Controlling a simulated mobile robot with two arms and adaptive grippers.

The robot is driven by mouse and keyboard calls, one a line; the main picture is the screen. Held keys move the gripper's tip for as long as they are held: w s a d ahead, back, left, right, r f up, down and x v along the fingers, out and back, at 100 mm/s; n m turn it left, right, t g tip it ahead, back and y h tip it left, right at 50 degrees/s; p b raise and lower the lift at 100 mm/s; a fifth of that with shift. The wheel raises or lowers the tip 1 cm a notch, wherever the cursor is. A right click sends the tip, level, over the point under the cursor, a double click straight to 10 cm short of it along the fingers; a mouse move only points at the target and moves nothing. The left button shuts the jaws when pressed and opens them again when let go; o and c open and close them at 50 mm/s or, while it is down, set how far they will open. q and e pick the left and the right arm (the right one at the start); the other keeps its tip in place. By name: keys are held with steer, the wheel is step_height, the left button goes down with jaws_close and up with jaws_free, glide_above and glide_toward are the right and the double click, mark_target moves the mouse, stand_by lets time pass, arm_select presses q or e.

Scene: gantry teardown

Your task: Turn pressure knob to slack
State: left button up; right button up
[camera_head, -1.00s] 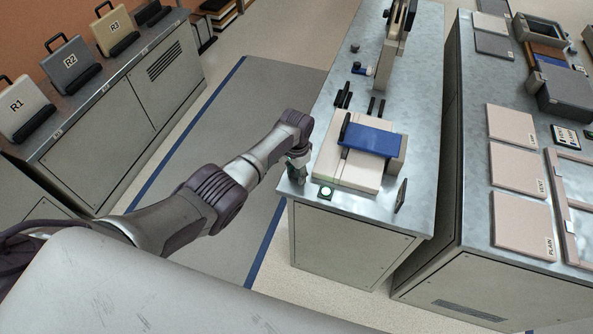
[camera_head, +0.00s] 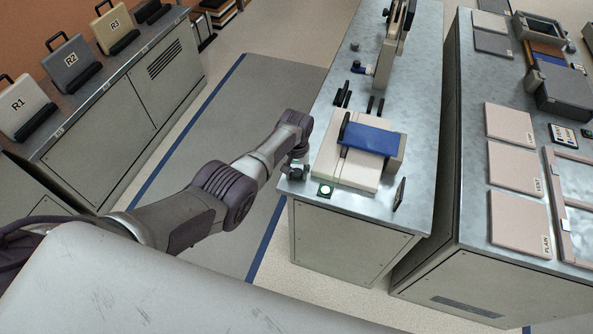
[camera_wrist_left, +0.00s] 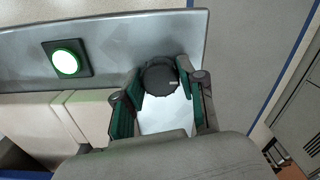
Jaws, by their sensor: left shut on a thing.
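The dark round pressure knob (camera_wrist_left: 160,77) shows in the left wrist view, with a short light mark on its right side. It stands at the near left corner of the middle bench. My left gripper (camera_wrist_left: 163,88) has its two green-lined fingers on either side of the knob and is shut on it. In the head view my left gripper (camera_head: 297,172) points down at the bench corner, and the knob is mostly hidden by it. Labels around the knob cannot be read. My right gripper is out of view.
A green lit button (camera_wrist_left: 66,58) sits on a dark square beside the knob. A cream press with a blue block (camera_head: 371,137) stands just behind. Another bench with pink panels (camera_head: 513,168) is at right; cases stand on a left cabinet (camera_head: 170,75).

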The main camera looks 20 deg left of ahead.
mark_target(296, 172)
arm_select(q)
steer(key=shift+w+r, duration=0.1)
stand_by(0.3)
steer(key=o, duration=0.9)
step_height(296, 172, up, 12)
stand_by(0.6)
